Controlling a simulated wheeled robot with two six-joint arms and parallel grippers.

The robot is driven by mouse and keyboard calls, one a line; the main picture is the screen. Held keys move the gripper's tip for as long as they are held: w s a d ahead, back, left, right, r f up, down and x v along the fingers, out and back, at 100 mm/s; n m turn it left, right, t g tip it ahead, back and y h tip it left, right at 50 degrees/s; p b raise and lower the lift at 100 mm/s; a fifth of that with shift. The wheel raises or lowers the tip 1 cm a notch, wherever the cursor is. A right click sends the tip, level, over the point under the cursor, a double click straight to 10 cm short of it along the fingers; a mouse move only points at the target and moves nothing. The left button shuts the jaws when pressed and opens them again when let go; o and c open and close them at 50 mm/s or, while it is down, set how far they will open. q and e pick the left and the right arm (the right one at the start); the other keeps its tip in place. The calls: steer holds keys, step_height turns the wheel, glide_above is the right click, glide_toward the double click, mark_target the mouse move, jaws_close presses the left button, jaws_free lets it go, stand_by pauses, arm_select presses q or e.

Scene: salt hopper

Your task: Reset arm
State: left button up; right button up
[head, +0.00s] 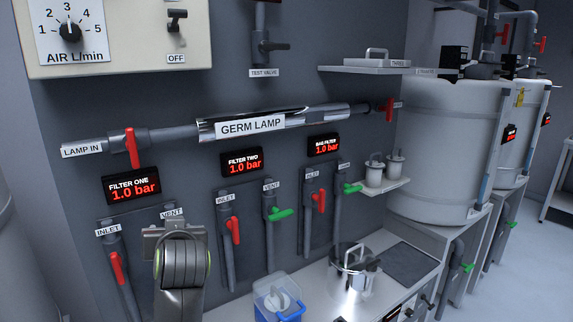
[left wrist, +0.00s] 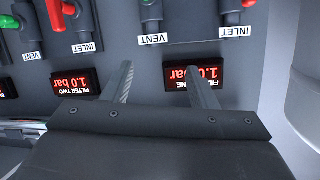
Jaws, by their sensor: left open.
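My left arm rises at the lower left of the head view, in front of the filter one panel, and hides part of the vent valve there. In the left wrist view my left gripper (left wrist: 160,70) is open, with nothing between its two fingers. That view is upside down. The filter one display (left wrist: 194,77) lies behind the right finger, and the filter two display (left wrist: 75,82) is left of the left finger. In the head view the filter one display (head: 132,188) reads 1.0 bar. My right gripper is in neither view.
A red inlet handle (head: 118,268) is left of my arm. The germ lamp (head: 262,122) runs along the wall above. A blue-and-clear container (head: 279,298) and a steel pot (head: 350,275) stand on the bench to the right. White tanks (head: 450,150) stand farther right.

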arm_select(q)
steer(key=s+a+f+m+g+h, duration=0.1)
steer(key=s+a+f+g, duration=0.15)
steer(key=s+f, duration=0.75)
steer(key=s+a+f+m+g+h, duration=0.15)
steer(key=s+a+f, duration=0.35)
steer(key=f, duration=0.9)
steer(key=s+f+g+h, duration=0.1)
steer(key=s+f+g, duration=0.3)
steer(key=s, duration=0.8)
steer(key=s+f+g+h, duration=0.15)
steer(key=s+f, duration=0.35)
steer(key=s, duration=0.7)
step_height(320, 180, down, 25)
steer(key=a, duration=0.1)
steer(key=s+d+f+g, duration=0.1)
steer(key=s+f+g, duration=0.1)
steer(key=s+f, duration=1.2)
steer(key=shift+s+d+f+h, duration=0.25)
steer(key=shift+f+h, duration=0.15)
steer(key=shift+f, duration=0.3)
